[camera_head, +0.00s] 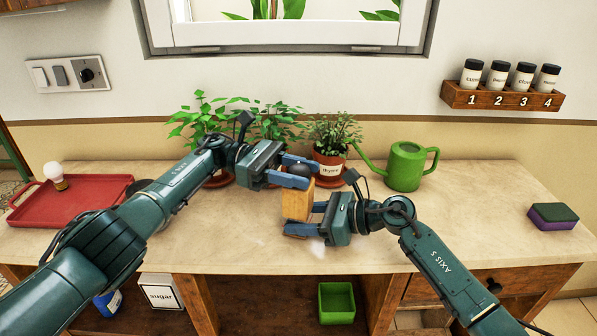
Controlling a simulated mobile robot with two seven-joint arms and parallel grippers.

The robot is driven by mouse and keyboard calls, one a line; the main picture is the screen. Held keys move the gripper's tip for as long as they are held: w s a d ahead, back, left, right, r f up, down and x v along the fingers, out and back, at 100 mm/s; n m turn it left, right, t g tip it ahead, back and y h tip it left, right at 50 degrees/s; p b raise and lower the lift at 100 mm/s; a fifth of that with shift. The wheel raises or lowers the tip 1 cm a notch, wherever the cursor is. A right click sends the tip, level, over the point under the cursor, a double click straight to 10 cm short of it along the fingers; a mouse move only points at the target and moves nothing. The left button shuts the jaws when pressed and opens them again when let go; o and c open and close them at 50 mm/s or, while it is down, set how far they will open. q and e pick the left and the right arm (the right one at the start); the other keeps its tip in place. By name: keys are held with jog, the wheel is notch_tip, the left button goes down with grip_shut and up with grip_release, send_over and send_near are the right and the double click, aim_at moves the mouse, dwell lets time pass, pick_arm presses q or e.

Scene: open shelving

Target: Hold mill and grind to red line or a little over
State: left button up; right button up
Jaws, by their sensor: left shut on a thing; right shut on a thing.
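The mill stands upright near the front of the counter, with a light wooden body (296,203) and a dark rounded top (298,169). My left gripper (304,173) is shut on the dark top, with a blue finger on either side. My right gripper (303,219) is shut on the wooden body, low down and from the right. The fingers hide parts of both. I cannot see a red line or any ground contents, and I cannot tell whether the base touches the counter.
Potted herbs stand behind the mill, one in a pot (328,167) close to it. A green watering can (405,167) is at back right, a sponge (553,216) far right. A red tray (70,206) with a bulb (55,175) is left. The right half of the counter (470,225) is mostly clear.

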aim_at(298, 167)
pick_arm(q)
jog(key=shift+s+f+g, duration=0.1)
jog(key=shift+f+g, duration=0.05)
jog(key=shift+g, duration=0.25)
jog(key=o, duration=1)
jog(key=shift+a, duration=0.1)
jog(key=shift+c, duration=0.2)
notch_tip(298, 167, up, 10)
jog(key=shift+r, duration=0.1)
